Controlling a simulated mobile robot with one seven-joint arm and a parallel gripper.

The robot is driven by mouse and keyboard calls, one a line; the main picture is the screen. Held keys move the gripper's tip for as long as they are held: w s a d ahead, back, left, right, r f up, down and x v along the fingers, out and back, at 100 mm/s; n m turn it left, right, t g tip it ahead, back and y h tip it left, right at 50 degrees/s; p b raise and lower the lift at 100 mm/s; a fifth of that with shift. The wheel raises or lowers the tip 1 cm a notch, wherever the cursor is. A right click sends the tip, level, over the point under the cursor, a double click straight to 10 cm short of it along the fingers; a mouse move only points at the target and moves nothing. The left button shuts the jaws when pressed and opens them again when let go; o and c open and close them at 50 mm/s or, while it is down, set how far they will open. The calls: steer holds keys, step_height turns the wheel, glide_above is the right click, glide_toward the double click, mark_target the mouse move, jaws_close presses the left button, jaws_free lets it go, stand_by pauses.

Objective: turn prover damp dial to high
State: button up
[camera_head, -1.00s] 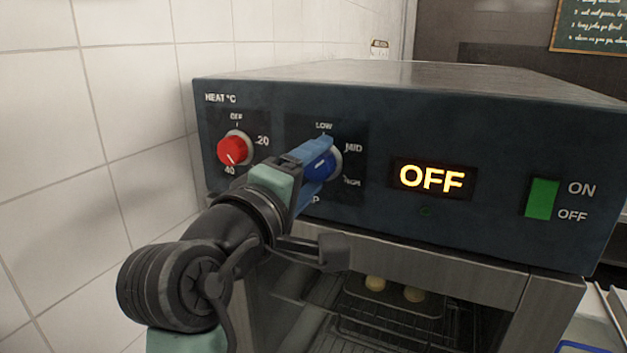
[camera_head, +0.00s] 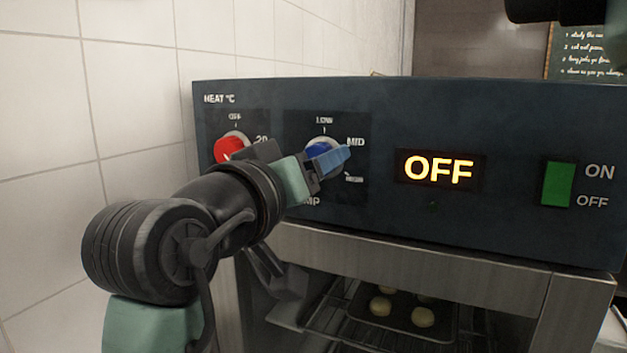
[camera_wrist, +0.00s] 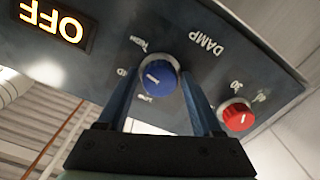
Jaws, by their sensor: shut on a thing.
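The blue damp dial (camera_head: 317,148) sits on the dark front panel of the prover, with LOW above it and MID to its right.
A red heat dial (camera_head: 229,147) is close to the left of my gripper. The lit display (camera_head: 437,170) reads OFF, and a green switch (camera_head: 559,184) is at the right. Below, pale dough balls (camera_head: 381,306) lie on a tray inside. A tiled wall (camera_head: 90,120) stands at left.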

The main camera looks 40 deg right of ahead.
steer(key=shift+f+m+b, duration=0.1)
steer(key=shift+m+b, duration=0.95)
steer(key=shift+m, duration=0.85)
steer(key=o, duration=1.1)
steer(key=shift+o, duration=0.2)
steer(key=b+v, duration=0.4)
steer(key=v, duration=0.9)
